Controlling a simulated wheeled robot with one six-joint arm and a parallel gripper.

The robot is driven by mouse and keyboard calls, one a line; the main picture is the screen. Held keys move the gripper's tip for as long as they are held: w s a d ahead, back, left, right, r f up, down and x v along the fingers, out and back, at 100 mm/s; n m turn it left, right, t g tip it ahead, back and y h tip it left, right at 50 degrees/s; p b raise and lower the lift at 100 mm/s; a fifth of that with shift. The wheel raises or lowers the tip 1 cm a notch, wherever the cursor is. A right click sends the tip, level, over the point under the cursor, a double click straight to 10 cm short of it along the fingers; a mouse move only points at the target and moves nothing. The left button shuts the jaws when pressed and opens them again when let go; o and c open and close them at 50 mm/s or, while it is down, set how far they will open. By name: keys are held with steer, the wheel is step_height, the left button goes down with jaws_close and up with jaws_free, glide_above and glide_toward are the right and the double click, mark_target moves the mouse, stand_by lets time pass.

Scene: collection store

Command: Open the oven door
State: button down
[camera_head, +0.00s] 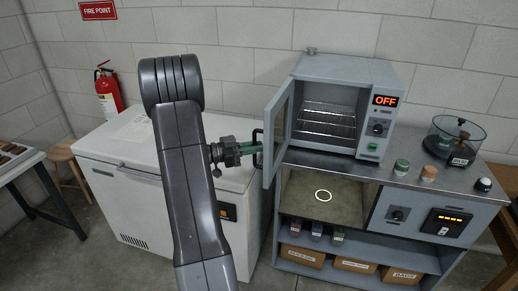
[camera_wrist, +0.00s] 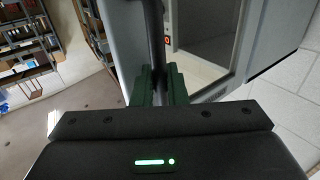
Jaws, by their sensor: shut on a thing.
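The oven (camera_head: 368,80) is a grey box on the cabinet top, with a red "OFF" display on its right panel. Its door (camera_head: 276,139) stands open, swung out to the left, and wire racks show inside. My gripper (camera_head: 256,148) reaches in from the left and is shut on the dark door handle (camera_head: 259,136). In the wrist view the green fingers (camera_wrist: 160,85) close around the dark handle bar (camera_wrist: 155,35), and the door (camera_wrist: 212,50) with its glass pane lies just beyond and to the right.
A white chest freezer (camera_head: 120,180) stands left, behind my arm. Jars (camera_head: 401,167) and a clear round bowl (camera_head: 455,138) stand on the cabinet top right of the oven.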

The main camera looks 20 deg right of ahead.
steer(key=shift+w, duration=0.1)
steer(key=c, duration=1.8)
jaws_free()
steer(key=shift+a, duration=0.1)
steer(key=a+b, duration=0.3)
steer(key=a, duration=1)
steer(key=shift+a, duration=0.3)
steer(key=shift+d, duration=0.1)
steer(key=d+p, duration=0.3)
steer(key=d, duration=1)
steer(key=shift+d, duration=0.35)
